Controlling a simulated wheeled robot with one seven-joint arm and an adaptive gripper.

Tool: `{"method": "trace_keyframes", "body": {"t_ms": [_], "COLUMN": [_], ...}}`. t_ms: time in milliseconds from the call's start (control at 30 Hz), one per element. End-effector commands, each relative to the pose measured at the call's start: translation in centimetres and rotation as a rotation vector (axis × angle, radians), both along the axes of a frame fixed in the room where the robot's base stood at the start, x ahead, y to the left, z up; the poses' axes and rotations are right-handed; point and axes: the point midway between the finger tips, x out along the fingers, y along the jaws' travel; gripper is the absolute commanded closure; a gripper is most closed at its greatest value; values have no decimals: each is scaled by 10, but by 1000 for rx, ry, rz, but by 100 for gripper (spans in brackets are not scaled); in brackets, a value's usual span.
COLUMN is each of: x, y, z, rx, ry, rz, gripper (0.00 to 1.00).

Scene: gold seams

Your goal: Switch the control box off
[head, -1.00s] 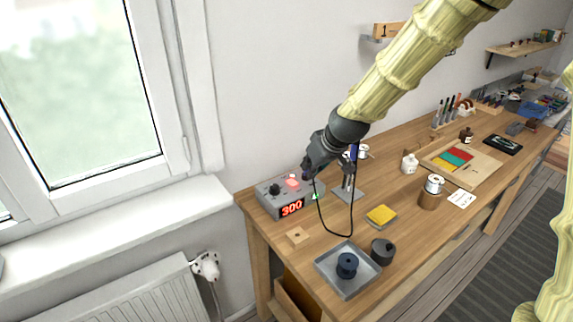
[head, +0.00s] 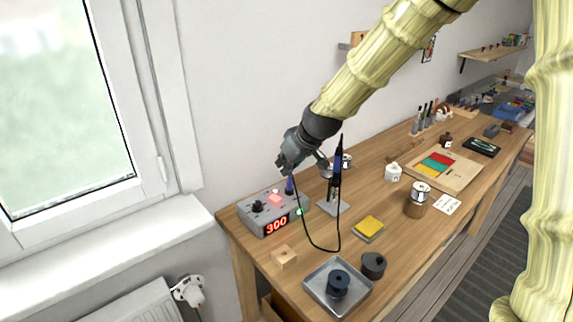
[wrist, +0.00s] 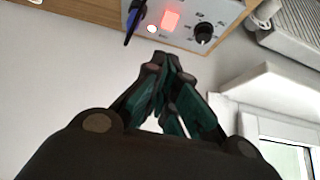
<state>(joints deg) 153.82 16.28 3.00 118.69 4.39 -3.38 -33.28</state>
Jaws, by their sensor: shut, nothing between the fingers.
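The control box (head: 247,221) is a grey box at the near left end of the bench. Its red display (head: 277,226) reads 300. In the wrist view the closed fingertips (wrist: 165,62) point toward the box panel (wrist: 187,34), with the lit red switch (wrist: 171,20) and black knob (wrist: 203,33) visible.
A wooden block (head: 284,258), metal tray (head: 318,300) and yellow sponge (head: 369,228) lie nearby.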

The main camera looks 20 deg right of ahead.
Motion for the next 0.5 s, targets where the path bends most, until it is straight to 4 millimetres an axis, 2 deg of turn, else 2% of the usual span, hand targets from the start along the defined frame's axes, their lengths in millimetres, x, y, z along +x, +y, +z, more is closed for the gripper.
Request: {"method": "trace_keyframes", "body": {"t_ms": [500], "x": [31], "y": [12], "z": [-47], "rx": [0], "ry": [1], "rz": [1], "gripper": [100]}}
